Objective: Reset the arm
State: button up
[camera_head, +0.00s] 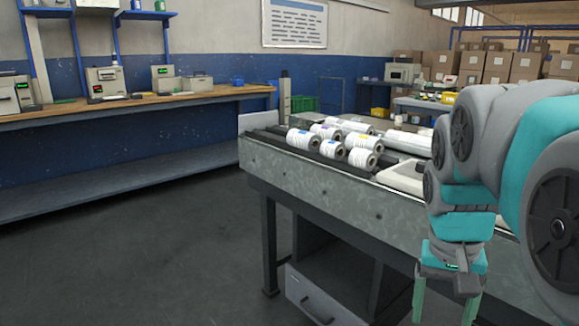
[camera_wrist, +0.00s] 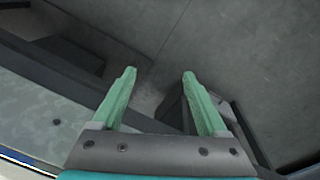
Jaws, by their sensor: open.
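My gripper (camera_wrist: 160,85) is open and empty in the wrist view, its two green fingers apart and pointing down over the dark floor. In the head view my grey and teal arm is folded at the right, and the gripper (camera_head: 447,300) hangs in front of the grey machine (camera_head: 330,188), its fingertips cut off by the lower edge. Nothing is held between the fingers.
Several white film rolls (camera_head: 362,158) lie on the machine's top. An open drawer (camera_head: 308,298) sticks out below it. A long workbench (camera_head: 140,104) with devices stands along the left wall. The grey floor (camera_head: 130,260) at left is clear. Cardboard boxes (camera_head: 497,66) stand at the back right.

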jog(key=s+a+f+n+g, duration=0.1)
jog(key=s+a+f+n, duration=0.1)
jog(key=s+a+f, duration=0.2)
jog(key=s+a+f+n+y, duration=0.1)
jog(key=s+a+f+n, duration=0.2)
jog(key=s+f, duration=0.7)
jog(key=shift+s+a+g, duration=0.4)
jog(key=shift+s+a, duration=0.3)
jog(key=shift+a, duration=0.05)
